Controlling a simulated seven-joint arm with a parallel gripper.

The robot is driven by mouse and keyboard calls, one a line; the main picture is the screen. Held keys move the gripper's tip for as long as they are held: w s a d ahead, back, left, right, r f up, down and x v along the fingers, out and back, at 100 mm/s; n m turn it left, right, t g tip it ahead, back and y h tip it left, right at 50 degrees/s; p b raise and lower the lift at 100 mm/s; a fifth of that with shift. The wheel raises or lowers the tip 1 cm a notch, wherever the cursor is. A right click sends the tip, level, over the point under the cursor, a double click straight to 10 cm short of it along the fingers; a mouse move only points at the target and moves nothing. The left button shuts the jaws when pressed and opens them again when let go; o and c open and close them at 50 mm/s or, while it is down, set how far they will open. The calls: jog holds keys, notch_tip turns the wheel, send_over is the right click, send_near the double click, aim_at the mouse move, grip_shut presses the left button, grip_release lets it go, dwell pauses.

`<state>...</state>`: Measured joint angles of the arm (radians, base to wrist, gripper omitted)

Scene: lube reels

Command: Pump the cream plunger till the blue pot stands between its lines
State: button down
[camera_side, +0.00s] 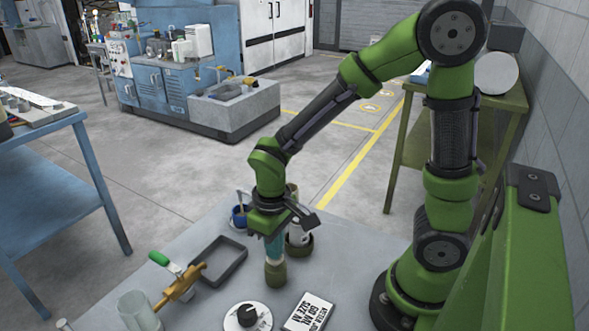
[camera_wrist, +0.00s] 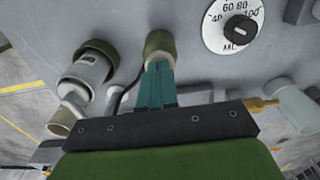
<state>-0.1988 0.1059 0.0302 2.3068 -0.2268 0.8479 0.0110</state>
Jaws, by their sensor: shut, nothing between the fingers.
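My gripper (camera_side: 273,258) points straight down with its teal fingers shut and empty. Its tips are at the top of a short olive cylinder (camera_side: 275,275) on the grey table. In the wrist view, the closed fingertips (camera_wrist: 159,66) meet a pale cream top, likely the plunger, inside the olive rim (camera_wrist: 159,42); how far it is pressed is unclear.
A white cylinder in an olive base (camera_side: 300,236) stands close right of my gripper. A dark tray (camera_side: 219,260), a brass valve with a green handle (camera_side: 178,280) and a clear vessel (camera_side: 139,312) are left. A dial (camera_side: 247,318) and a sign (camera_side: 310,313) lie in front.

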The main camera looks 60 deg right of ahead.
jog(key=shift+f, duration=0.65)
jog(key=shift+r, duration=3.8)
jog(key=shift+s+a+f, duration=0.1)
jog(key=shift+f, duration=0.05)
jog(key=s+d+r+m+t+y, duration=0.2)
jog(key=s+d+r+m+t, duration=0.1)
jog(key=r+t, duration=0.4)
notch_tip(320, 180, up, 4)
jog(key=shift+s+d+f+m, duration=0.2)
jog(key=shift+s+m, duration=0.3)
jog(key=shift+s, duration=0.1)
